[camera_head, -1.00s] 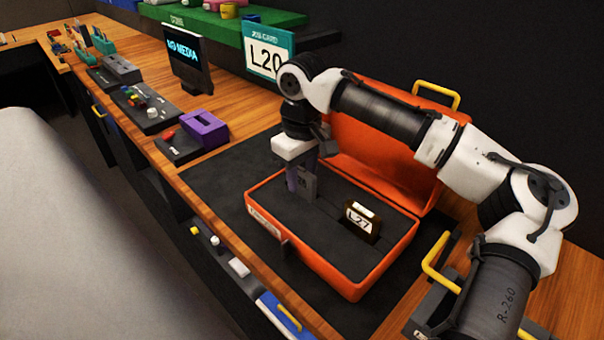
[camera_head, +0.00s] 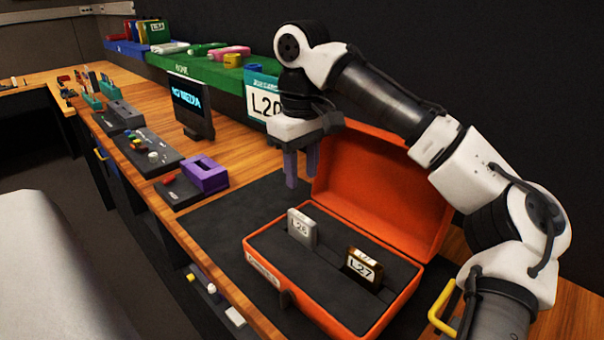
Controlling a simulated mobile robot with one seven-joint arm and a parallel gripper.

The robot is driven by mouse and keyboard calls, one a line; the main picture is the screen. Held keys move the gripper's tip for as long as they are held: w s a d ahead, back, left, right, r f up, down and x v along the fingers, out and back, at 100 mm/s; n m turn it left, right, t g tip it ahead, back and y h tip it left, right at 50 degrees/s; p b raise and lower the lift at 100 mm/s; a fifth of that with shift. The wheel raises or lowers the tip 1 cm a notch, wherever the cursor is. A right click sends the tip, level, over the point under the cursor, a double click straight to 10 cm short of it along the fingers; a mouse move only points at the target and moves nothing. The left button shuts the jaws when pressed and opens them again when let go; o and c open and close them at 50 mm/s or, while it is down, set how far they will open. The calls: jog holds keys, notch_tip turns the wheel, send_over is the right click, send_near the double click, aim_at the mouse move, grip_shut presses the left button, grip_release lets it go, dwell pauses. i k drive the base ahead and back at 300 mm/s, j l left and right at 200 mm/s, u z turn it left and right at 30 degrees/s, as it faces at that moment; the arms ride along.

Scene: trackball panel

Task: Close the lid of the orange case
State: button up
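The orange case (camera_head: 291,298) lies on a dark mat on the wooden counter. Its lid (camera_head: 372,185) stands open at the back, leaning up near the dark wall. In the case's dark foam stand a grey block (camera_head: 302,228) labelled L26 or similar and a dark brown block (camera_head: 364,268) labelled L27. My gripper (camera_head: 302,172) hangs above the left side of the case, in front of the lid's left edge. Its two purple fingers point down, apart, with nothing between them.
A purple box (camera_head: 206,175) and a grey button panel (camera_head: 150,151) sit to the left. Behind are a small screen (camera_head: 190,106), a teal L20 sign (camera_head: 262,98) and a green shelf (camera_head: 205,66). The dark mat (camera_head: 228,217) is bare left of the case.

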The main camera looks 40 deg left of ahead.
aim_at(366, 176)
jog(key=u, duration=0.7)
